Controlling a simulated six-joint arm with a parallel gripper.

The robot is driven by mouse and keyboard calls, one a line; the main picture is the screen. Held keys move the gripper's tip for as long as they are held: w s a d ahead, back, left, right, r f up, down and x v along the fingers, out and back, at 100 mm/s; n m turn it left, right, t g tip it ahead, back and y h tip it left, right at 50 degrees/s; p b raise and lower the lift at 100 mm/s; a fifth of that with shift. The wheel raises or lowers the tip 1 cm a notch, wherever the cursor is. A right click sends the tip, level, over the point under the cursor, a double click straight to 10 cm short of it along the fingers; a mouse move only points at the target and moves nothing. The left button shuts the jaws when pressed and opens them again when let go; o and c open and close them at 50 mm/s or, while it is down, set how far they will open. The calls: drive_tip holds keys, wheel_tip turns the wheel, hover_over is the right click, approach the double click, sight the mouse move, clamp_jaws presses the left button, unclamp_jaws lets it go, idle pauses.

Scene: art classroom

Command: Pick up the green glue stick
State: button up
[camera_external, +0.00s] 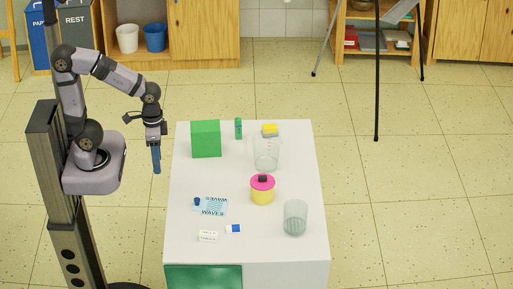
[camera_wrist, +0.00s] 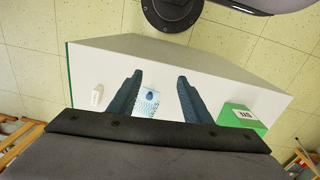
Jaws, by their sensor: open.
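The green glue stick (camera_external: 238,129) stands upright near the far edge of the white table (camera_external: 275,250), just right of a large green box. I cannot make it out in the wrist view. My gripper (camera_external: 157,170) points down at the table's left side, left of the green box and well apart from the glue stick. In the wrist view my gripper (camera_wrist: 158,75) has its two blue fingers spread, with nothing held between them.
The green box (camera_external: 206,139) stands left of the glue stick.

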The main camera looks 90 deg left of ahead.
drive_tip(key=w+a+f+n+t+h+b, duration=0.2)
drive_tip(key=w+f+n+h+b, duration=0.3)
drive_tip(key=w+n+b, duration=0.45)
drive_tip(key=w+a+n+t+h+b, duration=0.3)
drive_tip(key=w+a+n+t+b, duration=0.3)
drive_tip(key=w+a+n, duration=0.6)
drive_tip(key=s+a+r+n+t+y+b, duration=0.15)
drive_tip(key=a+n+t+b, duration=0.3)
drive_tip(key=a, duration=0.85)
drive_tip(key=s+a+r+n+t+y+b, duration=0.1)
drive_tip(key=a+r+n+t+y+b, duration=0.15)
drive_tip(key=a+n+t, duration=0.65)
drive_tip(key=m+g+h, duration=0.1)
drive_tip(key=m+g, duration=0.3)
approach(239, 122)
drive_tip(key=w, duration=0.1)
drive_tip(key=w+f, duration=0.1)
drive_tip(key=shift+w+a+p, duration=0.3)
drive_tip(key=shift+a, duration=0.05)
drive_tip(key=shift+x, duration=3.65)
drive_tip(key=shift+r, duration=0.15)
drive_tip(key=c, duration=1.1)
